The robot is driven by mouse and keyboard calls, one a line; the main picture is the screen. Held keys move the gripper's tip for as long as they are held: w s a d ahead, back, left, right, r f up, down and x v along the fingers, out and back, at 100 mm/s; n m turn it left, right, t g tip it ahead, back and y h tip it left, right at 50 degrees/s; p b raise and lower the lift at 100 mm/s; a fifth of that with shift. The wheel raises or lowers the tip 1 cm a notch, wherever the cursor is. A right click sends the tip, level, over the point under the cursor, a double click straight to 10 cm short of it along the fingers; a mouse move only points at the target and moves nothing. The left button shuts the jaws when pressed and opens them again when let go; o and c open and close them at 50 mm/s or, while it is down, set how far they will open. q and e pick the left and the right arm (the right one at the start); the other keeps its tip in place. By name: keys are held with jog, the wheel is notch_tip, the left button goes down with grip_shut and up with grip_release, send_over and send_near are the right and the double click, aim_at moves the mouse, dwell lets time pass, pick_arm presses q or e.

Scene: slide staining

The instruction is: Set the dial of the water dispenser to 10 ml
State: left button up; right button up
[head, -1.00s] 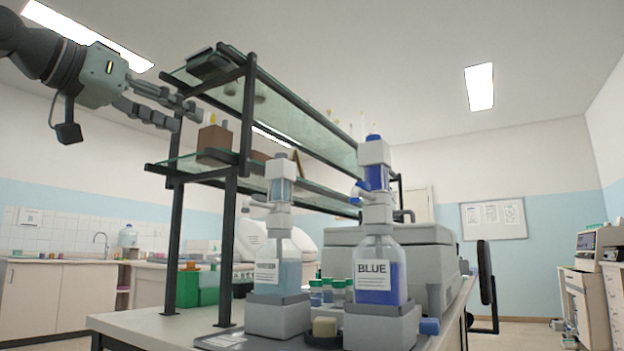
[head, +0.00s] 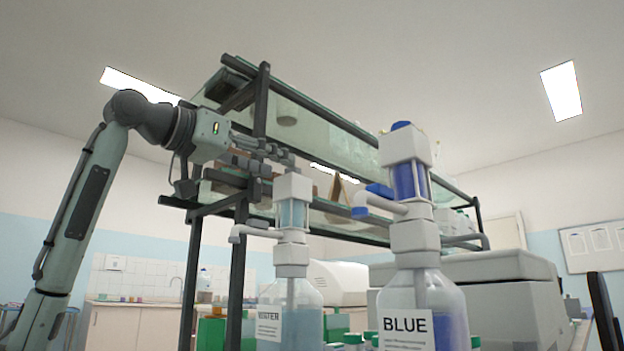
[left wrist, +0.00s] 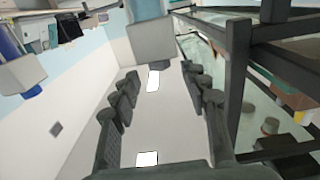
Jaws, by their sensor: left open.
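The water dispenser (head: 292,262) stands left of the blue one, a clear bottle labelled WATER with a pale blue cylinder and a grey block cap (head: 293,187) on top. Which part carries the dial's scale cannot be read. My left gripper (head: 281,162) is open, its fingertips just above and left of the cap in the head view. In the left wrist view, a grey block (left wrist: 150,42) with a pale blue cylinder, apparently the water dispenser's top, lies just beyond the open fingertips (left wrist: 161,80). No contact shows. My right gripper is out of view.
The blue dispenser (head: 415,235), labelled BLUE, stands close on the right. A glass shelf rack with dark posts (head: 260,100) is right behind my left gripper; a post (left wrist: 235,70) also shows in the left wrist view. A grey machine (head: 500,290) stands behind.

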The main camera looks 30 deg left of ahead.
pick_arm(q)
jog(key=x, duration=0.9)
jog(key=shift+w, duration=0.2)
jog(key=shift+d, duration=0.1)
jog(key=shift+c, duration=0.4)
grip_shut()
